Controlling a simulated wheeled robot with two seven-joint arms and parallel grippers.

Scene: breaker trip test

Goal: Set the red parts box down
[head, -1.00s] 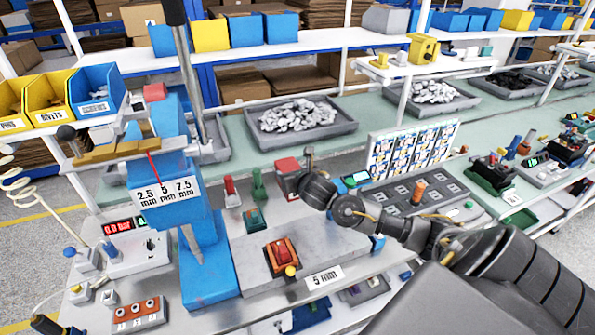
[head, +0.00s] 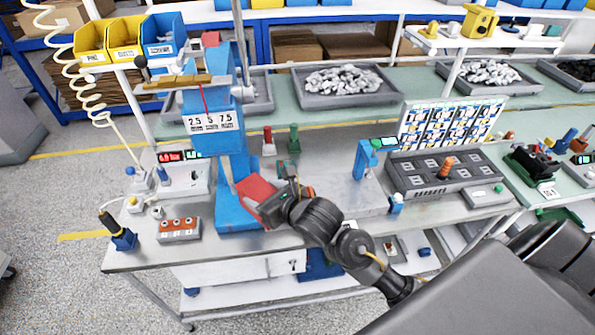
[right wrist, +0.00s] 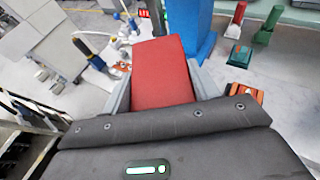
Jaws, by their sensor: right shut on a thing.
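The red parts box (head: 257,190) is in my right gripper (head: 276,202), tilted in the head view, in front of the blue press (head: 226,180) base. In the right wrist view the red box (right wrist: 162,75) sits between the two grey fingers (right wrist: 160,95), which are shut on its sides. Bench surface shows beyond it, with the blue press column just to its right. How far the box is above the bench is hard to tell. My left gripper is not in view.
A block with orange-red knobs (head: 179,229) and a screwdriver in a blue holder (head: 119,234) stand at the bench's left front. Red (head: 268,141) and green (head: 293,140) handles stand behind. A grey slotted tray (head: 448,176) is at right.

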